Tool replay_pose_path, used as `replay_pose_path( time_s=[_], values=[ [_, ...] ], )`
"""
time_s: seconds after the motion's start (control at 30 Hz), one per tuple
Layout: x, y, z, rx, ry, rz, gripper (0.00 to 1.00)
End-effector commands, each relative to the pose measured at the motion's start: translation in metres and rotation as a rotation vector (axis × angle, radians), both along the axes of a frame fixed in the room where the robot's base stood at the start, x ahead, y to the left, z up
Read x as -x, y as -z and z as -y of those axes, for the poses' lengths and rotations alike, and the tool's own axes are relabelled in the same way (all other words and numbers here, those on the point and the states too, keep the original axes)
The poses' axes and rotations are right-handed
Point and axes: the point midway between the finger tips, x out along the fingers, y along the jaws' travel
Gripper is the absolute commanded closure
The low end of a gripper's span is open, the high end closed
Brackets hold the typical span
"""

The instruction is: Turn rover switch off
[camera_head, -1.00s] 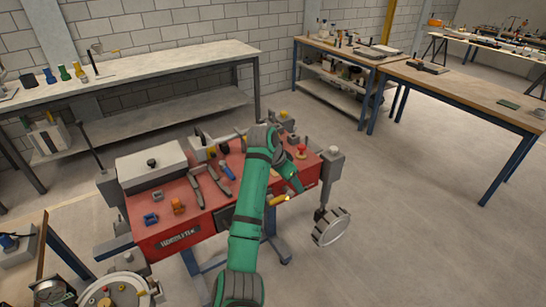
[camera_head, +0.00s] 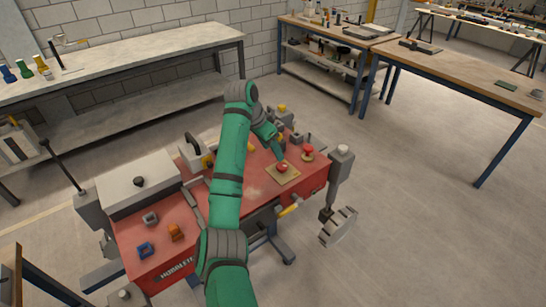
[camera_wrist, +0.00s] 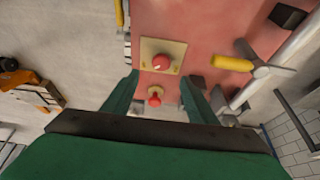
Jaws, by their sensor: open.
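The rover (camera_head: 258,180) has a red top deck with several items on it. One red knob (camera_head: 283,168) sits on a square yellowish plate near the right end of the deck. Another red knob (camera_head: 308,150) stands just behind it to the right. I cannot tell which is the switch, or its setting. My gripper (camera_wrist: 160,77) is open and empty above the deck. In the wrist view, the plate knob (camera_wrist: 161,62) is just beyond the fingertips, and the second knob (camera_wrist: 155,92) shows between the fingers. No contact is visible.
A yellow handle (camera_head: 289,209) sticks out from the rover's front side, and a yellow-gripped lever (camera_wrist: 235,63) is right of the knobs in the wrist view. A white box (camera_head: 140,188) sits at the deck's left. Benches line the wall; the floor at right is clear.

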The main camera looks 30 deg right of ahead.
Motion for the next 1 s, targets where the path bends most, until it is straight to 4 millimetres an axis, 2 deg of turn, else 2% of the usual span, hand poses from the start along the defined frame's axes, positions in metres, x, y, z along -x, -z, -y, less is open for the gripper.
replay_pose_path(
  time_s=[0.17,0.63,0.8,1.0],
  values=[
    [0.001,0.013,0.006,-0.001,0.002,-0.002,0.47],
    [-0.001,0.083,0.035,-0.001,0.001,-0.002,0.47],
    [-0.002,0.096,0.040,-0.001,0.001,-0.001,0.47],
    [-0.004,0.100,0.041,0.000,0.000,0.001,0.47]
  ],
)
